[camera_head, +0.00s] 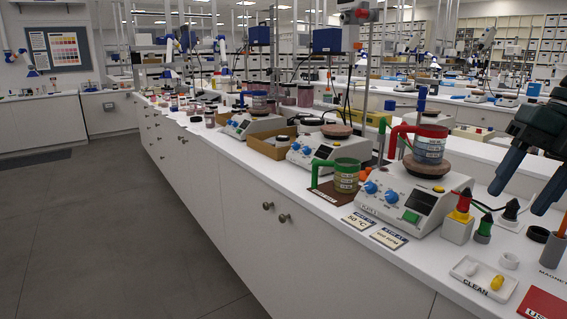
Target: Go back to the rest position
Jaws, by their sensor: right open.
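My right gripper (517,200) is at the right edge of the head view, a dark body with two blue fingers pointing down and to the left. The fingers are spread apart and nothing shows between them. It appears above the right end of the white bench (395,262). Part of its body and the arm behind it are cut off by the picture edge. My left gripper is not in view.
A hotplate (412,200) carries a jar with a red handle (430,146). A green-handled jar (346,175) stands on a brown mat. The floor at left is clear.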

